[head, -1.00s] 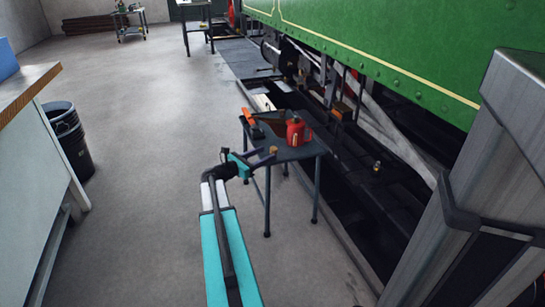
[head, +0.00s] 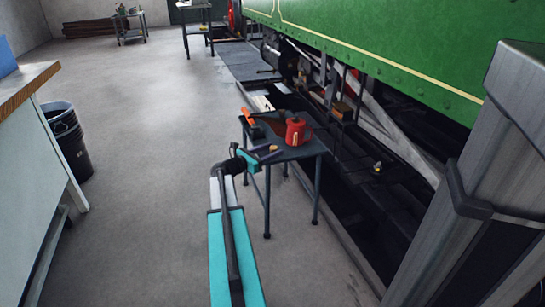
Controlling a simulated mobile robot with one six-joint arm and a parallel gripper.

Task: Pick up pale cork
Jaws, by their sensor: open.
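The pale cork (head: 273,148) shows as a small tan spot on the small dark table (head: 300,152), in front of the red can. My gripper (head: 267,153) is over the table's near left part, with its dark fingers pointing at the cork. The gripper is open. The fingers partly hide the cork, and at this size I cannot tell whether they touch it or stand around it.
A red can (head: 296,132) with a long dark spout stands on the table behind the cork. An orange-handled object (head: 248,118) lies at the table's back left. A green tram (head: 400,50) stands over a pit on the right. Open floor lies left.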

